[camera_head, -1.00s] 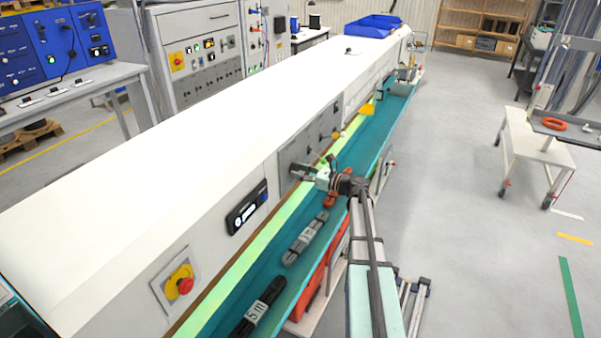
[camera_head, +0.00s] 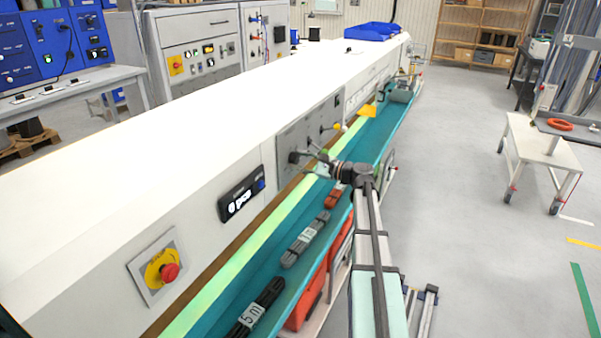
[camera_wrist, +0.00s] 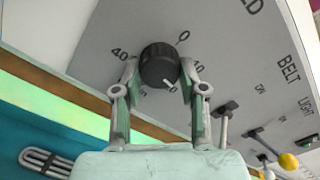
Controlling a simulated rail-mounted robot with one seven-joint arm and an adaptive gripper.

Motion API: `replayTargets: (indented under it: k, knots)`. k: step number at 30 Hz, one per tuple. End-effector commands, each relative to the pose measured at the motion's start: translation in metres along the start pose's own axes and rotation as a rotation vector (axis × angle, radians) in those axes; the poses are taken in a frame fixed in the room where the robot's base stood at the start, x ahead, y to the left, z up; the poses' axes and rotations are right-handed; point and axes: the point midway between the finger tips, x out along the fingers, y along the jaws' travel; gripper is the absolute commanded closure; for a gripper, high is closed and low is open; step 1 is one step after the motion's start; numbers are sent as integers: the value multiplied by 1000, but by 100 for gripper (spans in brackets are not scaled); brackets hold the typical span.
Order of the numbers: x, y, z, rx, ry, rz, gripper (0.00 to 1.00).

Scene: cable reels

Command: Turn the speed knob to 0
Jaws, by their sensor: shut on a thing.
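The speed knob (camera_wrist: 160,62) is black and round, on a grey panel (camera_wrist: 95,45). Its white pointer line points down and slightly right in the wrist view. The 0 mark is above right of the knob, 10 to its right and 40 to its left; the lower numbers are partly hidden. My gripper (camera_wrist: 159,72) is shut on the knob, with one finger on each side. In the head view my gripper (camera_head: 309,161) reaches the panel from the right, and the dark knob (camera_head: 294,157) shows just beyond it.
Levers stand right of the knob, one with a yellow ball (camera_wrist: 288,160). A red emergency button (camera_head: 169,272) and a display (camera_head: 241,200) are on the machine's front. The teal trough (camera_head: 215,308) below holds black cable bundles (camera_head: 305,240). The floor at right is largely open.

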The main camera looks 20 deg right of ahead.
Motion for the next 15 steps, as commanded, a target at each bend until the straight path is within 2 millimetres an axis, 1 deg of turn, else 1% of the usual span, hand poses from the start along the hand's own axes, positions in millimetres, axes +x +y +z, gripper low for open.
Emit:
replayTargets:
  k: [1,15]
  knots:
    - [1,4,-5,-47,-2,-2,93]
    - [1,2,-4,-494,-1,-3,93]
